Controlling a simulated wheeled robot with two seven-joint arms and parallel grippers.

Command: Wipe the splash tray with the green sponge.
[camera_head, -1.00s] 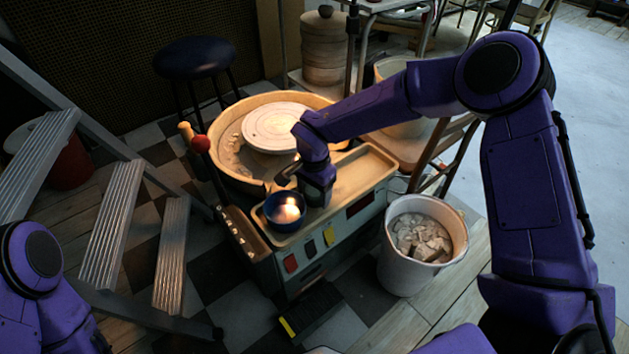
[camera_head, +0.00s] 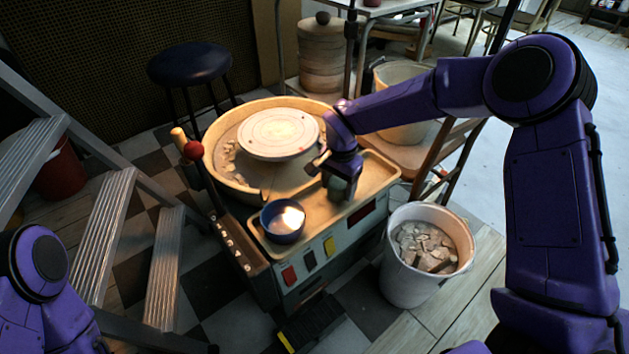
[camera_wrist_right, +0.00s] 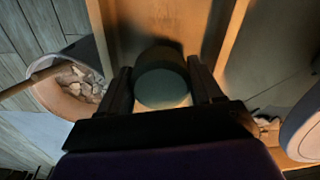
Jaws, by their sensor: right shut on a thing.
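My right gripper (camera_head: 342,184) is shut on the green sponge, a rounded dark-green block that shows between the fingers in the right wrist view (camera_wrist_right: 162,82). In the head view the gripper mostly hides the sponge. It points down at the tan splash tray (camera_head: 378,176) on the front of the pottery wheel, right of the blue bowl. In the right wrist view the tray's raised edge (camera_wrist_right: 230,38) runs beside the sponge. I cannot tell whether the sponge touches the tray. My left arm shows at the lower left; its gripper is out of view.
The dark blue bowl (camera_head: 282,235) stands on the tray's left end. Behind is the round basin (camera_head: 215,150) with clay scraps and the pale wheel head (camera_head: 278,134). A white bucket of rubble (camera_head: 405,285) stands right. A metal stepladder (camera_head: 105,230) and blue stool (camera_head: 188,62) are left.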

